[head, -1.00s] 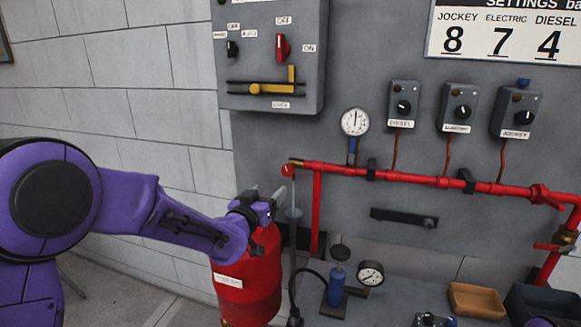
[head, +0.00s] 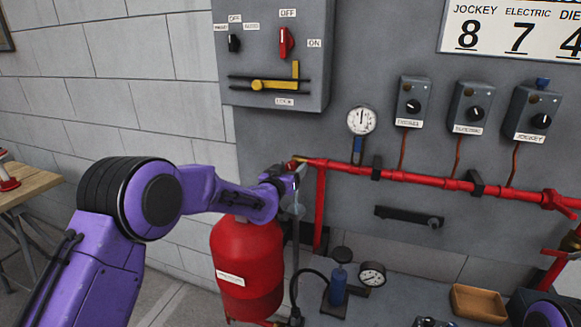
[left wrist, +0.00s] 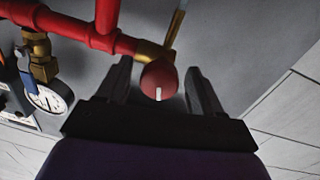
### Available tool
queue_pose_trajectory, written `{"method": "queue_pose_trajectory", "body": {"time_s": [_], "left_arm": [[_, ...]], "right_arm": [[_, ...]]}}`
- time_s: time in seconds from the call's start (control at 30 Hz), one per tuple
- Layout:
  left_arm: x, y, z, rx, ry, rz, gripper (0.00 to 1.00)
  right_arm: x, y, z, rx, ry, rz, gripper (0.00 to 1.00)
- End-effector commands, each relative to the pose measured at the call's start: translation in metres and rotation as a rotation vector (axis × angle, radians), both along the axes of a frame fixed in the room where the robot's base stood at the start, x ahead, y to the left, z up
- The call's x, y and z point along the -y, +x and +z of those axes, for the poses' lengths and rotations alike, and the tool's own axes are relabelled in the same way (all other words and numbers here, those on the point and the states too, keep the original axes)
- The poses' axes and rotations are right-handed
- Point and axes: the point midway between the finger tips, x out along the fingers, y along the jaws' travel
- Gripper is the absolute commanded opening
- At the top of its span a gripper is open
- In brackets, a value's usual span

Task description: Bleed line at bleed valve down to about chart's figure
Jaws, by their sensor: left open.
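The bleed valve's red round knob (left wrist: 158,80), with a white mark, sits on a brass fitting (left wrist: 152,50) at the left end of the red line (head: 400,174). My left gripper (head: 297,176) is open at that end and largely hides the knob in the head view. In the left wrist view its fingers (left wrist: 158,70) stand on either side of the knob, with gaps visible. The line gauge (head: 362,120) has its needle near straight up; its figures are too small to read. The settings chart (head: 515,28) shows jockey 8, electric 7, and diesel partly cut off. My right gripper is out of view.
A red tank (head: 247,262) stands below my left forearm. A hand pump (head: 338,285) with a second gauge (head: 372,274) and a tan tray (head: 478,302) are on the bench. Three switch boxes (head: 468,108) and a control panel (head: 272,50) are above the line.

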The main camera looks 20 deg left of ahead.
Motion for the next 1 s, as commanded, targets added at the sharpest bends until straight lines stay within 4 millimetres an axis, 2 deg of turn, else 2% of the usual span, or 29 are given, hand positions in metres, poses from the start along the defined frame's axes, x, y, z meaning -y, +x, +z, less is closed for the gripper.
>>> {"method": "queue_pose_trajectory", "body": {"time_s": [0.17, 0.2, 0.33, 0.37, 0.47, 0.6, 0.7, 0.97, 1.0], "left_arm": [[0.0, 0.0, 0.0, 0.0, 0.0, -0.001, 0.66], [0.0, 0.0, 0.0, 0.0, 0.0, -0.001, 0.6], [0.0, 0.0, 0.0, 0.0, 0.0, 0.0, 0.18], [0.0, 0.0, 0.0, 0.0, 0.0, 0.0, 0.11], [0.0, 0.0, -0.001, 0.001, 0.008, -0.001, 0.11], [0.001, 0.0, -0.004, 0.009, 0.189, -0.003, 0.11], [0.001, 0.0, -0.002, 0.013, 0.296, -0.001, 0.12], [0.0, 0.0, 0.0, 0.011, 0.317, 0.0, 0.11], [0.0, 0.0, 0.0, 0.011, 0.317, 0.0, 0.48]], "right_arm": [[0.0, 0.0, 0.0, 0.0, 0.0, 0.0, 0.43], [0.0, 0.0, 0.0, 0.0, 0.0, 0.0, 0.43], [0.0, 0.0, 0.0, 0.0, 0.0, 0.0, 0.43], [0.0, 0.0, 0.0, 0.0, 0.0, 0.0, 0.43], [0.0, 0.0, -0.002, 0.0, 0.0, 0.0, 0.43], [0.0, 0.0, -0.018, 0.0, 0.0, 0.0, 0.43], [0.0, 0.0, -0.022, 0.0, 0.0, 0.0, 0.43], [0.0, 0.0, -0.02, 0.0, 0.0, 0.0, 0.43], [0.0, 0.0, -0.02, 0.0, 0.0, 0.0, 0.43]]}}
